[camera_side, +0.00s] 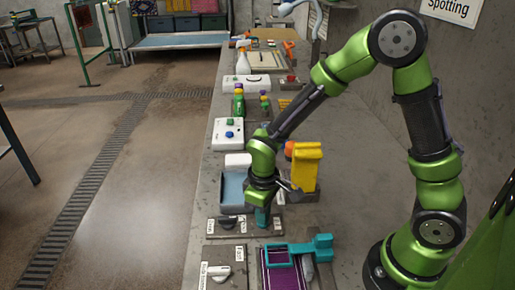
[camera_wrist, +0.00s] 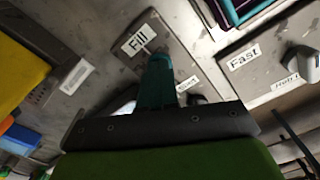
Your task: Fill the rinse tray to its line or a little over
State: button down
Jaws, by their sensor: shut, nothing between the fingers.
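The rinse tray (camera_side: 235,206) appears to be the grey-blue tray behind my gripper in the side view; its inside looks blue. Its line and water level are too small to make out. In front of it lies a dark plate (camera_side: 246,233) with small white labels and a dark rounded part (camera_side: 228,222). My gripper (camera_side: 262,224) points down at the right part of this plate, its teal fingers shut and empty. In the wrist view the teal fingertips (camera_wrist: 157,60) are just below the "Fill" label (camera_wrist: 138,40). I cannot tell whether they touch the plate.
A yellow container (camera_side: 305,168) stands right of the tray. A teal frame (camera_side: 280,256) over purple cloth lies nearer, beside a plate with a white switch (camera_side: 218,270). A white box with knobs (camera_side: 228,133) and bottles stand farther along the bench. Another label reads "Fast" (camera_wrist: 243,58).

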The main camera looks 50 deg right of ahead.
jog(key=shift+s, duration=0.1)
jog(key=shift+r, duration=3.5)
jog(key=shift+s+f+m, duration=0.2)
jog(key=shift+m, duration=0.1)
jog(key=s+d+r+m+t+y, duration=0.1)
jog(key=s+d+r+m+t, duration=0.1)
jog(key=r, duration=0.6)
jog(key=s+d+r+m+t+y, duration=0.1)
jog(key=s+d+r+m+t, duration=0.1)
jog(key=s+r+m+t, duration=0.2)
jog(key=shift+s+d+r+t, duration=0.3)
jog(key=shift+s+r+t, duration=0.3)
jog(key=shift+s+r, duration=1.15)
